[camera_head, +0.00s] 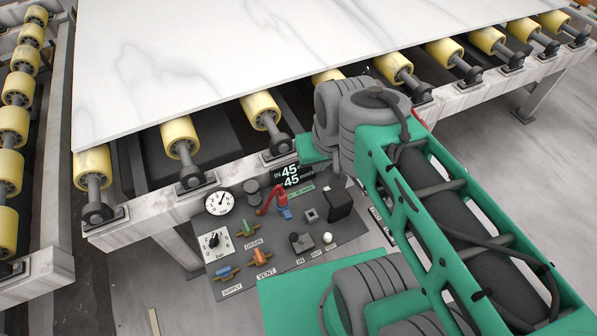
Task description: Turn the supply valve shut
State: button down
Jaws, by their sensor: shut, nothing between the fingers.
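The supply valve (224,272) is a small blue-handled valve at the lower left of the grey control panel (331,254), above the label SUPPLY. Its blue handle appears to lie roughly along its short pipe; fine detail is too small to tell. A green-handled valve (246,229) by the label DRAIN and an orange-handled valve (260,257) by the label VENT are to its upper right and right. My arm's green and grey links cross the right half of the view. My gripper does not show. Nothing of mine covers the supply valve.
The panel also carries a round gauge (219,201), a selector knob (213,241), a red-and-blue fitting (284,212), a black box (338,203) and a display (291,178). A white stone slab (250,55) rests on yellow rollers (180,137) behind the panel.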

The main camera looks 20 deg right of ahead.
aim_at(225, 271)
jog(key=u, duration=1.05)
jog(key=k, duration=0.25)
jog(key=u, duration=0.45)
jog(key=i, duration=0.35)
jog(key=z, duration=0.15)
jog(key=k, duration=0.5)
jog(key=u, duration=1.65)
jog(key=i, duration=0.4)
jog(key=u, duration=0.05)
